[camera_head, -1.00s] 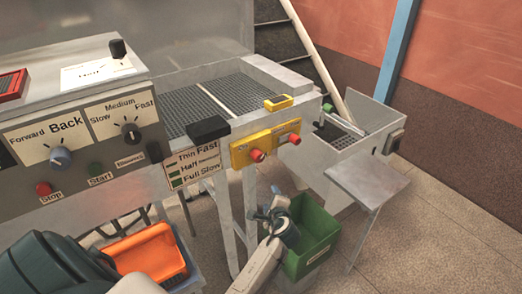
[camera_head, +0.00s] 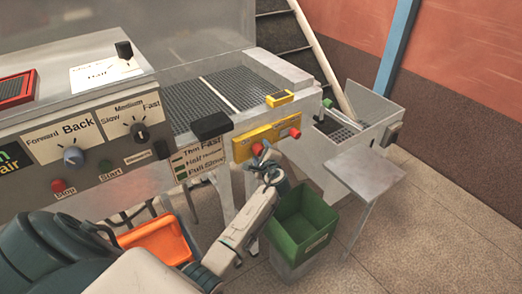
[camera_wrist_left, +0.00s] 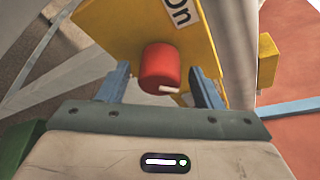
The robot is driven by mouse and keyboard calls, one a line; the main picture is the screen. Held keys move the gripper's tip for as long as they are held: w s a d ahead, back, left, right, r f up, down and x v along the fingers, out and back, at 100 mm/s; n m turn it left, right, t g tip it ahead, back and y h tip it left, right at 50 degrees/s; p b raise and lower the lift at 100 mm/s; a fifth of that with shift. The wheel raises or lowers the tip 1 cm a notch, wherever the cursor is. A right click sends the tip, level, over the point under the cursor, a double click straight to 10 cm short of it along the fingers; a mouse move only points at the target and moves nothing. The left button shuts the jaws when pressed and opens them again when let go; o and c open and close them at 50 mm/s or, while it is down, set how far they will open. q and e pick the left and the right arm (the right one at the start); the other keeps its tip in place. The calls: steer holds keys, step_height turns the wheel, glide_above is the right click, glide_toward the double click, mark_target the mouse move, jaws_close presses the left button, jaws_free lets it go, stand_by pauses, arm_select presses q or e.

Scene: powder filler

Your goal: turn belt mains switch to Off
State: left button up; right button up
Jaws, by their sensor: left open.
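A yellow switch plate (camera_head: 275,135) is fixed to the front of the machine frame. It carries two red knobs, a left one (camera_head: 257,149) and a right one (camera_head: 295,132). My left gripper (camera_head: 268,166) is at the left knob. In the left wrist view, a red knob (camera_wrist_left: 160,66) with a pale mark on its lower rim stands between my two open fingers, with a gap on each side. An "On" label (camera_wrist_left: 180,11) shows on the yellow plate above it. I cannot read the knob's setting. My right gripper is out of view.
A green bin (camera_head: 302,228) stands just right of my left forearm. A small metal table (camera_head: 365,172) is further right. A control panel (camera_head: 100,135) with dials and buttons is at the left. An orange crate (camera_head: 163,240) sits low, behind my arm.

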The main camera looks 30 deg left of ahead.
arm_select(q)
steer(key=shift+w+a, duration=0.15)
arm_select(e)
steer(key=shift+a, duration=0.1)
arm_select(q)
steer(key=shift+c, duration=0.2)
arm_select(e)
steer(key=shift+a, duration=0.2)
